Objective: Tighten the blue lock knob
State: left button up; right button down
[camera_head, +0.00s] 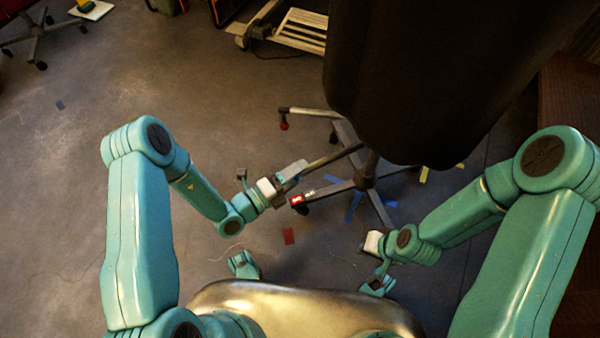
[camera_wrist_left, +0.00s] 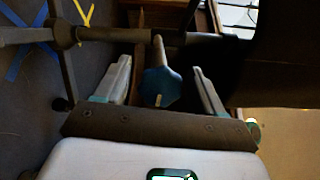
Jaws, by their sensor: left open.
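The blue lock knob (camera_wrist_left: 160,87) shows in the left wrist view, on a short stem below a dark horizontal bar (camera_wrist_left: 115,34). My left gripper (camera_wrist_left: 162,70) is open, with one finger on each side of the knob. I see gaps between the knob and both fingers. In the head view my left gripper (camera_head: 292,172) is at the near end of the dark bar (camera_head: 333,158), beside the stand; I cannot make out the knob clearly there. My right gripper (camera_head: 373,243) is low at the right, apart from the stand; its fingers are not clear.
A large black form (camera_head: 425,80) stands over a dark wheeled base (camera_head: 365,178). A dark wooden piece (camera_head: 570,100) is at the right. The floor (camera_head: 70,160) at the left is mostly clear.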

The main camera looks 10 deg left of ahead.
pick_arm(q)
jog(key=shift+w+d, duration=0.45)
jog(key=shift+d, duration=0.05)
jog(key=c, duration=1)
jog(key=shift+c, duration=0.2)
